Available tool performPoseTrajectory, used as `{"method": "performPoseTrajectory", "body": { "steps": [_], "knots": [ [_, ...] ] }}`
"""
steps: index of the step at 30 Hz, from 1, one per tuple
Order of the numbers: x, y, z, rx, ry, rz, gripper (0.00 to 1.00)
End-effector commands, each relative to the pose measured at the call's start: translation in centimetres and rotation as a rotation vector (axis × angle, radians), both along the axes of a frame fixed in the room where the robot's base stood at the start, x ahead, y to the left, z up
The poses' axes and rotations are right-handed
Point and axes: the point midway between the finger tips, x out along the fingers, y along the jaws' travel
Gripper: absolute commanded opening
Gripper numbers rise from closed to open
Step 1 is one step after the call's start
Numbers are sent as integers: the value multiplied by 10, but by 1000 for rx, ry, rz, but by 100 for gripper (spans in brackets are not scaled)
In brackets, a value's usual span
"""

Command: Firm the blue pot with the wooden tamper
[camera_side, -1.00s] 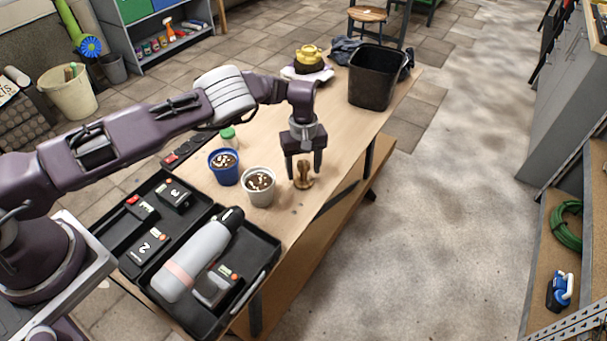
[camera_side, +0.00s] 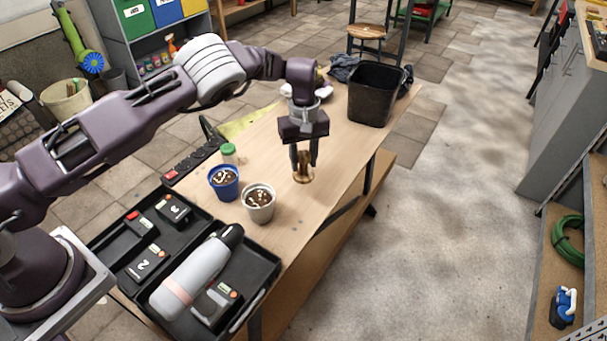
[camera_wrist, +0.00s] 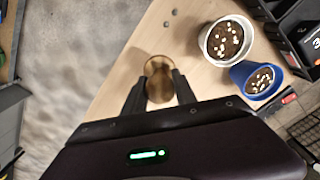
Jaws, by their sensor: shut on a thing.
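The wooden tamper (camera_side: 303,173) stands upright near the right edge of the bench; it also shows in the wrist view (camera_wrist: 158,70). My gripper (camera_side: 303,163) is above it with the fingers down around its upper part, shut on it. In the wrist view my fingertips (camera_wrist: 158,88) flank the tamper. The blue pot (camera_side: 224,185), holding dark soil with pale bits, stands to the left of the gripper; it also shows in the wrist view (camera_wrist: 252,82). I cannot tell whether the tamper's base touches the bench.
A white pot (camera_side: 259,206) of soil stands between the blue pot and the tamper. A green-capped jar (camera_side: 229,153) is behind the blue pot. A black tray (camera_side: 262,292) with a bottle (camera_side: 196,272) lies in front. A black bin (camera_side: 374,95) stands at the far end.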

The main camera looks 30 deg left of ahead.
Motion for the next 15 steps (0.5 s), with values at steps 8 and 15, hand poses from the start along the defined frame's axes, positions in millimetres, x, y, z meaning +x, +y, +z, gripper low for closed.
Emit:
{"method": "performPoseTrajectory", "body": {
  "steps": [8, 15],
  "knots": [
    [0, 0, 8, 1, 0, 1, 0],
    [0, 1, 8, 1, -1, 1, 1]
  ]
}}
